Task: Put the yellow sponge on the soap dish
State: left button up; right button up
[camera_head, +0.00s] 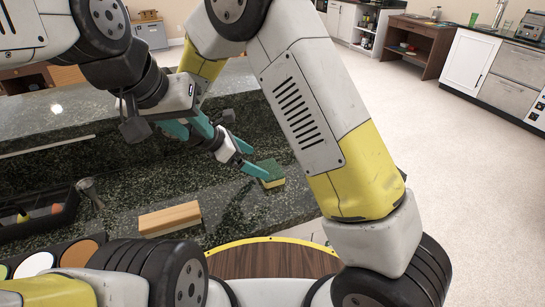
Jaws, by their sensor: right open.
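The yellow sponge (270,173), with a dark green top, lies on the dark speckled counter in the middle of the head view. My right gripper (257,162) is open at the sponge's left side, its teal fingers apart and one tip close to or touching it. Whether the sponge is between the fingers is unclear. My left gripper (199,134) is higher and further left, above the counter, with its teal fingers apart and nothing seen between them. I cannot make out a soap dish; my arms cover part of the counter.
A tan wooden block (170,218) lies on the counter near its front edge. A dark tray (40,215) with bottles is at the left, beside a grey tap-like fitting (90,192). White cabinets (475,66) stand far right across open floor.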

aim_at(270, 168)
jog(key=x, duration=0.7)
jog(key=shift+d+f, duration=0.2)
jog(key=shift+d, duration=0.1)
jog(key=c, duration=1.3)
